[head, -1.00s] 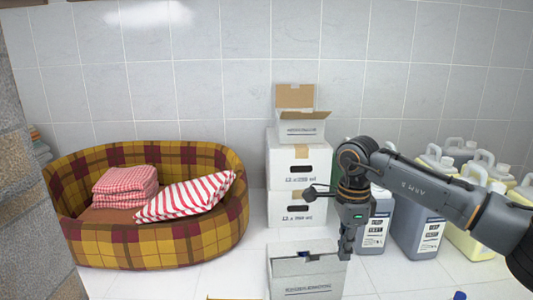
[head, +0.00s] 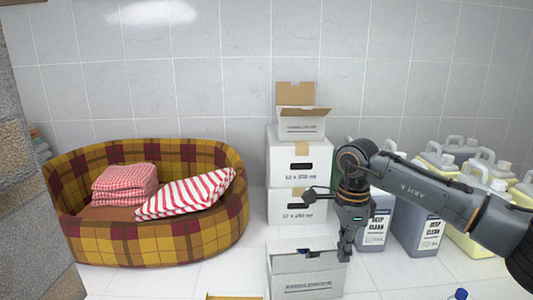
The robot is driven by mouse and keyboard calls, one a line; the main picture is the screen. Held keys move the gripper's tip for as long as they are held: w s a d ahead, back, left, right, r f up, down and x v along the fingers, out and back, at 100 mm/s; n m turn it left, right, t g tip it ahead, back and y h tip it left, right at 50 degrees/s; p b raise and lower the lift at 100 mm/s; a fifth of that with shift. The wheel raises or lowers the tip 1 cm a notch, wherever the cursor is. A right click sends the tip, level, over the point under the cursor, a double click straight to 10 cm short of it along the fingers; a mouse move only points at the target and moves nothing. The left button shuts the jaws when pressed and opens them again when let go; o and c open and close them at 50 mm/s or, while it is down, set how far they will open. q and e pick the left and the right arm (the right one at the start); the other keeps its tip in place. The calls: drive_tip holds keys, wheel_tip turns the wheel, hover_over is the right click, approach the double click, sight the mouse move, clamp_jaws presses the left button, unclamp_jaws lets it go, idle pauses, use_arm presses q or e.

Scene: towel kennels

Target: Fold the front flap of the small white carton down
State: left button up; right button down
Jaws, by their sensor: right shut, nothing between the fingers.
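A small white carton (head: 307,287) stands on the floor at the bottom middle of the head view, its lower part cut off by the frame. Its top shows pale grey panels, and I cannot tell clearly how each flap lies. My right gripper (head: 345,256) points down at the carton's right rim, its fingers shut and empty. I cannot tell whether the fingertips touch the carton. Another small white carton (head: 301,127) stands on a stack at the wall with its brown-lined flaps open. My left gripper is not in view.
Two larger white boxes (head: 283,172) are stacked behind the floor carton. Grey jugs (head: 418,238) and yellowish jugs crowd the right. A plaid pet bed (head: 160,246) with folded towels fills the left. A brown cardboard edge (head: 235,297) shows at the bottom.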

sight(312, 262)
drive_tip(key=shift+f, duration=0.1)
idle(0.5)
wheel_tip(312, 262, down, 3)
drive_tip(key=shift+r+b, duration=0.1)
drive_tip(key=shift+b, duration=0.9)
drive_tip(key=shift+w+a+p, duration=0.2)
drive_tip(key=shift+w+p, duration=0.7)
drive_tip(key=shift+w, duration=0.85)
drive_tip(key=shift+w+a+p, duration=0.15)
drive_tip(key=shift+w+p, duration=0.75)
drive_tip(key=shift+w, duration=0.85)
drive_tip(key=shift+f+b, duration=1)
drive_tip(key=shift+f, duration=0.75)
drive_tip(key=shift+r, duration=0.15)
